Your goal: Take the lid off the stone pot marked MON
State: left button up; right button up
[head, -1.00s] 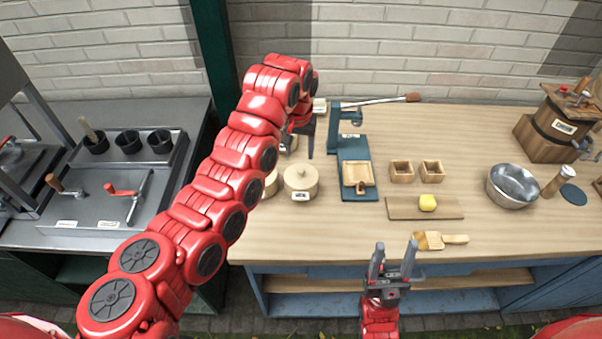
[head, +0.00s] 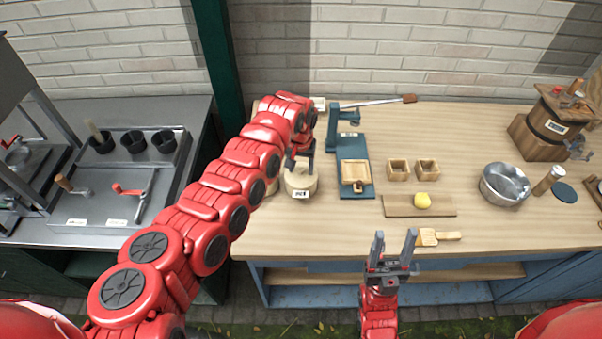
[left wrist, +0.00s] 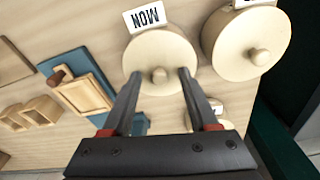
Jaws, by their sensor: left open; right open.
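The pale round pot marked MON (left wrist: 165,45) stands on the table, and its lid has a small round knob (left wrist: 158,75). In the head view the pot (head: 303,188) is partly hidden by my left arm and gripper. My left gripper (left wrist: 160,74) is open over the lid, with one finger on each side of the knob as the left wrist view shows it. I cannot tell whether the fingers touch the lid. My right gripper (head: 395,236) is open and empty in front of the table's front edge.
A similar pot (left wrist: 240,50) stands close beside the MON pot. A blue stand with a wooden tray (head: 355,173), small wooden boxes (head: 398,170), a board with a yellow lump (head: 423,201) and a metal bowl (head: 500,190) lie to the right.

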pick_arm(q)
grip_shut()
jog(key=shift+r, duration=0.1)
dwell(0.3)
